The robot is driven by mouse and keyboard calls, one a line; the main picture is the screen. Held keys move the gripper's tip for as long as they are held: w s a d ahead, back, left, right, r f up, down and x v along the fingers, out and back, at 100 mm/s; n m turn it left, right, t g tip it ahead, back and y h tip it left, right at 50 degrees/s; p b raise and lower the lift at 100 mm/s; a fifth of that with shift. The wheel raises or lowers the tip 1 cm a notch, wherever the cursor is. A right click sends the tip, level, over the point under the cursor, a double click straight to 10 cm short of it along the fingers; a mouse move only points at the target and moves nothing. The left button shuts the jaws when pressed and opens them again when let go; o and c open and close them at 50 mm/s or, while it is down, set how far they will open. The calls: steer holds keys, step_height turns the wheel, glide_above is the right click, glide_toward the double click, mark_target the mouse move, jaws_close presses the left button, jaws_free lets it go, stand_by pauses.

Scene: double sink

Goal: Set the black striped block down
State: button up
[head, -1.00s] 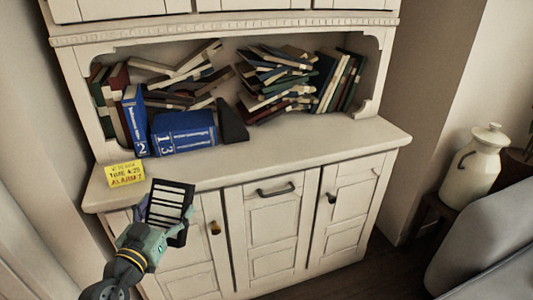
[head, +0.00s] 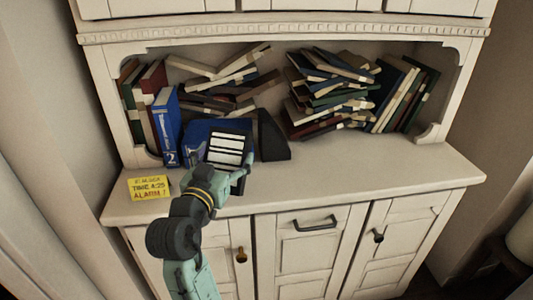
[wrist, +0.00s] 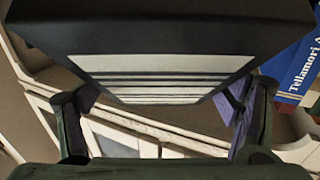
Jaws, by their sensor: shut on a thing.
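The black striped block (head: 228,150) is dark with white stripes across one face. My gripper (head: 221,168) is shut on it, in front of the blue books on the cabinet's counter. In the wrist view the block (wrist: 165,62) fills the upper middle, between the two fingers (wrist: 160,105). In the head view the block covers part of the lying blue book. I cannot tell whether the block touches the counter (head: 340,185).
An upright blue book (head: 167,125), a lying blue book (head: 203,130) and a dark wedge (head: 272,138) are behind. Piled books (head: 325,95) fill the back. The counter's right front is clear.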

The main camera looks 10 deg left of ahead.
steer(key=shift+w+d+f+p, duration=0.5)
steer(key=shift+w+d+f, duration=0.3)
steer(key=shift+w, duration=0.5)
steer(key=shift+w+d+f+p, duration=0.5)
steer(key=shift+w+d+f, duration=0.15)
steer(key=shift+w+d, duration=0.5)
steer(key=shift+w+d+f+p, duration=0.5)
steer(key=shift+w+d+f, duration=0.25)
steer(key=shift+w, duration=0.65)
steer(key=shift+f, duration=0.2)
steer(key=o, duration=1.3)
steer(key=shift+r, duration=0.1)
